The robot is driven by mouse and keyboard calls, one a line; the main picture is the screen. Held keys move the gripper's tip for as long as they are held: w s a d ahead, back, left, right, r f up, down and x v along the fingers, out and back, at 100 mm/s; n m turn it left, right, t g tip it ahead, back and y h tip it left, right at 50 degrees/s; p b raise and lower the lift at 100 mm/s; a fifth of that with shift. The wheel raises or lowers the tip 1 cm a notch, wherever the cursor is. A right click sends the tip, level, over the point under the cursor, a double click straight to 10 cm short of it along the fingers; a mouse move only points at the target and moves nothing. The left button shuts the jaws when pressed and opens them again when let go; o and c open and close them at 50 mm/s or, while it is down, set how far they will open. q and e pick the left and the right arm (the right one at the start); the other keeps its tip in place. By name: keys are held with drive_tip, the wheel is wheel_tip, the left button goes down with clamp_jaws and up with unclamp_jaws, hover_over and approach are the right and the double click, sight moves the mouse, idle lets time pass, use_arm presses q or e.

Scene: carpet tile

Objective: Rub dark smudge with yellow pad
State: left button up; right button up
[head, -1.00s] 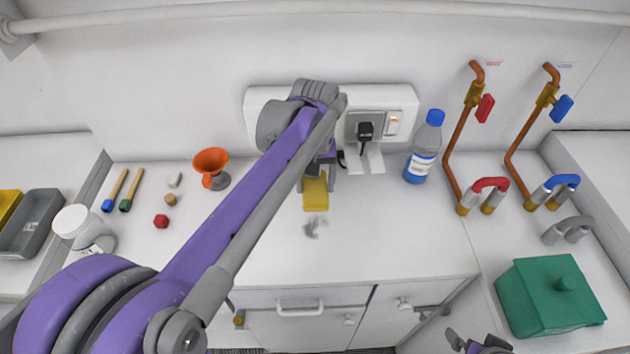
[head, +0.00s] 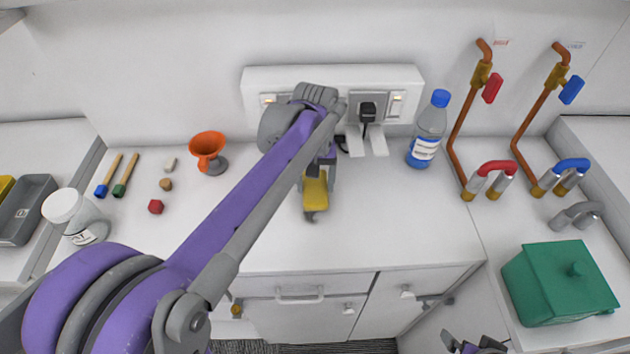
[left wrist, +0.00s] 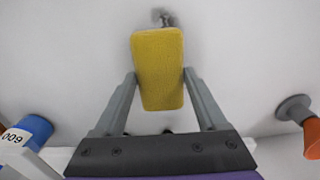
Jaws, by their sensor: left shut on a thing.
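The yellow pad (head: 315,190) is a small soft block held in my left gripper (head: 320,176). In the left wrist view the pad (left wrist: 158,60) sits between the two grey fingers of the left gripper (left wrist: 158,82), which are shut on it. The dark smudge (head: 311,216) is a grey mark on the white counter (head: 390,225). In the left wrist view the smudge (left wrist: 165,18) shows at the pad's far edge, and the pad hides part of it. My right gripper (head: 475,346) shows only partly at the bottom edge of the head view.
A blue-capped bottle (head: 427,130) stands right of the pad. An orange funnel (head: 207,148), brushes (head: 126,175) and a red piece (head: 156,206) lie left. A socket panel (head: 285,76) is behind. A green box (head: 555,285) stands at right. Counter around the smudge is clear.

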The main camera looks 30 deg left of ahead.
use_arm(q)
drive_tip(key=shift+f+b, duration=0.35)
drive_tip(key=shift+f, duration=0.25)
use_arm(e)
drive_tip(key=shift+s+f, duration=0.15)
drive_tip(key=shift+f, duration=0.3)
use_arm(q)
drive_tip(key=shift+s, duration=0.1)
